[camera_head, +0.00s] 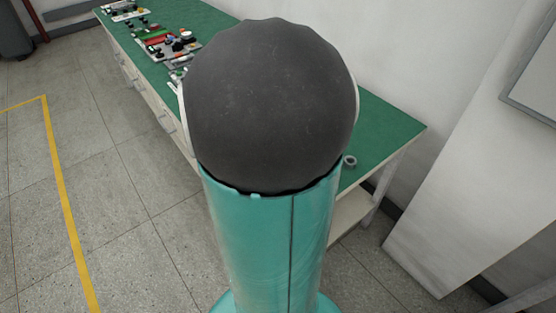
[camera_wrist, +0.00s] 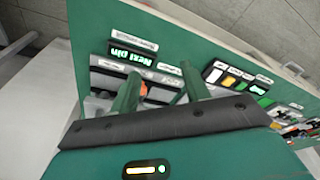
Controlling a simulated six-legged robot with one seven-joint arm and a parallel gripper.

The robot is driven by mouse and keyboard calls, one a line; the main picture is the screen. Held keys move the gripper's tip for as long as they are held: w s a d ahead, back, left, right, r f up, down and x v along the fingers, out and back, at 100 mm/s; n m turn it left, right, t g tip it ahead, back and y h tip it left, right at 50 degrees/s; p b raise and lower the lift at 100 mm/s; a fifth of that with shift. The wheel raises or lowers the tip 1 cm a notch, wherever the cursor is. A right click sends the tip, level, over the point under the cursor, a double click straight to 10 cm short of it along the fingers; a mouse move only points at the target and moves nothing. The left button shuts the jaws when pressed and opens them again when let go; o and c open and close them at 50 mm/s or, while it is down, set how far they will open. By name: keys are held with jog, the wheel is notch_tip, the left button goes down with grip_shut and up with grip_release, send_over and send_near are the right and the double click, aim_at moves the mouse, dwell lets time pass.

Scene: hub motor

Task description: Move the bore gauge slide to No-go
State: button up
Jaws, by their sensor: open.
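My gripper (camera_wrist: 160,71) is open in the wrist view, its two green fingers apart with nothing held between them. It is over the green bench top, in front of a grey fixture (camera_wrist: 104,83) with white labels. A small orange part (camera_wrist: 143,89) shows beside the left finger, partly hidden by it. A dark display (camera_wrist: 132,53) reading "Next pin" stands behind the fixture. I cannot make out which part is the bore gauge slide or its No-go mark; the fingers and gripper body hide part of the fixture. In the head view my own arm hides this area.
The green bench (camera_head: 395,125) runs along the wall. A small grey ring (camera_head: 350,161) lies near its front edge. A dark tray (camera_wrist: 237,80) with coloured pieces lies right of the fingers in the wrist view. The floor left of the bench is clear.

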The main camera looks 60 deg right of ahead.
jog(key=s+d+r+m+h, duration=0.2)
jog(key=s+d+r+m, duration=0.1)
jog(key=s+d+r, duration=0.3)
jog(key=shift+g, duration=0.4)
jog(key=shift+w+x, duration=0.25)
jog(key=shift+x, duration=2.2)
jog(key=shift+w+x, duration=0.3)
jog(key=shift+x, duration=2.1)
jog(key=shift+w+x, duration=0.25)
jog(key=shift+x, duration=2.2)
